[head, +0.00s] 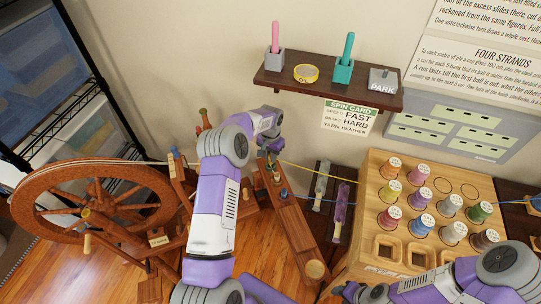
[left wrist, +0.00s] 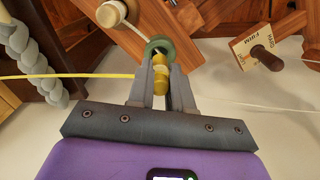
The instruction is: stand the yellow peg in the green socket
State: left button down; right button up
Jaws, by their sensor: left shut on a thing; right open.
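My left gripper (head: 269,150) is at the wooden bar of the spinning wheel, below the shelf. In the left wrist view my left gripper (left wrist: 160,78) is shut on the yellow peg (left wrist: 160,84), which shows between its fingers. A green ring-shaped socket (left wrist: 157,44) is just beyond the fingertips, in line with the peg. The peg's far end overlaps the ring in the picture; I cannot tell if it sits inside. In the head view the gripper mostly hides both. My right gripper (head: 364,292) is open and empty at the bottom, by the spool rack.
The spinning wheel (head: 95,163) stands left. A spool rack (head: 373,207) stands right.

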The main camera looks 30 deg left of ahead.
pick_arm(q)
jog(key=shift+f+b, duration=1)
jog(key=shift+f, duration=0.6)
jog(key=c, duration=0.9)
grip_release()
jog(key=shift+c, duration=0.2)
jog(key=shift+r, duration=0.1)
notch_tip(320, 180, up, 8)
jog(key=shift+f+p, duration=0.2)
jog(key=shift+p, duration=1)
jog(key=shift+s+f, duration=0.1)
jog(key=shift+f, duration=0.05)
